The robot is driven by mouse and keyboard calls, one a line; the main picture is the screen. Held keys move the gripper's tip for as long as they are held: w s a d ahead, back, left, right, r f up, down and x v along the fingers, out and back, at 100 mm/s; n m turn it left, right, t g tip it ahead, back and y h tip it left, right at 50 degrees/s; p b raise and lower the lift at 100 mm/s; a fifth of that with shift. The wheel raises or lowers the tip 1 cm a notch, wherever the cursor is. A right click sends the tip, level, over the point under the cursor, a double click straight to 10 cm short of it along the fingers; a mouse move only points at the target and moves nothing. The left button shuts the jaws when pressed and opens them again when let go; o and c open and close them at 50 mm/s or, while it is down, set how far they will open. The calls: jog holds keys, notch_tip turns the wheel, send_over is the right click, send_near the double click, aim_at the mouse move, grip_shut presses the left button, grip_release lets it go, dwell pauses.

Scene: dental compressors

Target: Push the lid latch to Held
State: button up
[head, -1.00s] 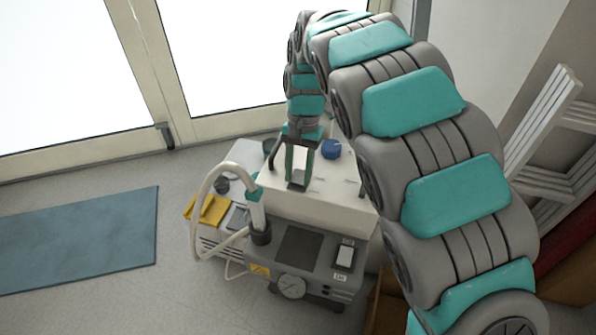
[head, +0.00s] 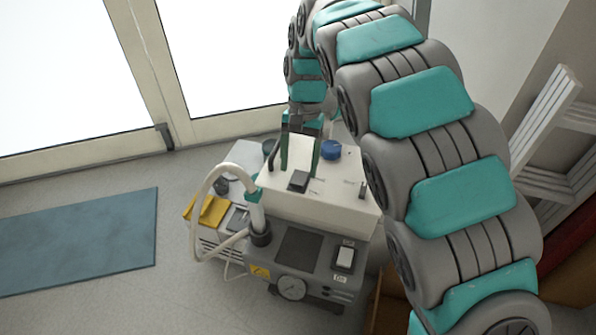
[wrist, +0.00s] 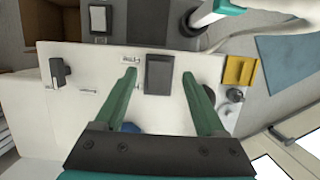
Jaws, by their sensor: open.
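A white housing (head: 335,201) stands on the compressor. On its top is a dark rectangular block (head: 298,181), which also shows in the wrist view (wrist: 159,74). A small dark lever or knob (head: 362,190) stands near the right edge of the top and shows at the left in the wrist view (wrist: 60,72). Small labels beside both are too small to read, so I cannot tell which is the lid latch. My gripper (head: 299,158) is open and empty, just behind the block in the head view. In the wrist view its green fingertips (wrist: 160,76) lie to either side of the block.
A blue round cap (head: 331,149) sits at the back of the housing. The compressor front has a gauge (head: 291,287), a rocker switch (head: 345,258) and a pale hose (head: 198,213). A yellow piece (head: 206,211) lies at the left. A blue mat (head: 80,240) covers open floor.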

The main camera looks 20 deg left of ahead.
aim_at(301, 175)
jog(key=shift+v, duration=2.5)
